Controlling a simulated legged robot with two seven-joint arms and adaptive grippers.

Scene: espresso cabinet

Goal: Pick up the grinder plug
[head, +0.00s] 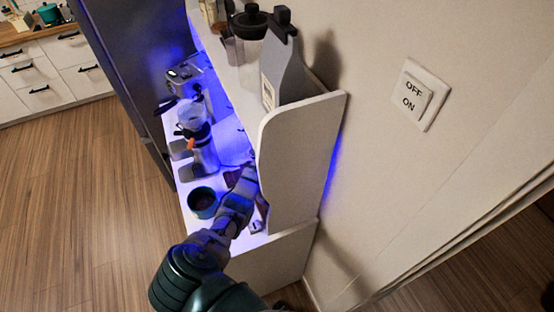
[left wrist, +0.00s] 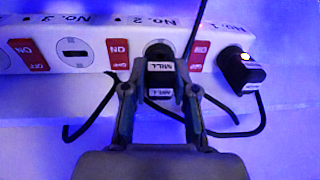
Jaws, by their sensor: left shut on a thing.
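The grinder plug (left wrist: 160,76), a dark block labelled "MILL", is at the No. 2 socket of the white power strip (left wrist: 90,28) in the left wrist view. My left gripper (left wrist: 160,92) is shut on it, one finger on each side. I cannot tell whether its pins are fully in the socket. In the head view my left gripper (head: 243,185) reaches into the cabinet beside its right side panel, and the plug is hidden there. My right gripper is not in view.
A second dark plug (left wrist: 240,70) with a small light sits at No. 1, its cable looping below. Red switches (left wrist: 118,54) line the strip. In the head view, a dark cup (head: 202,203) and a coffee grinder (head: 197,135) stand left of the gripper. The side panel (head: 290,165) is close on the right.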

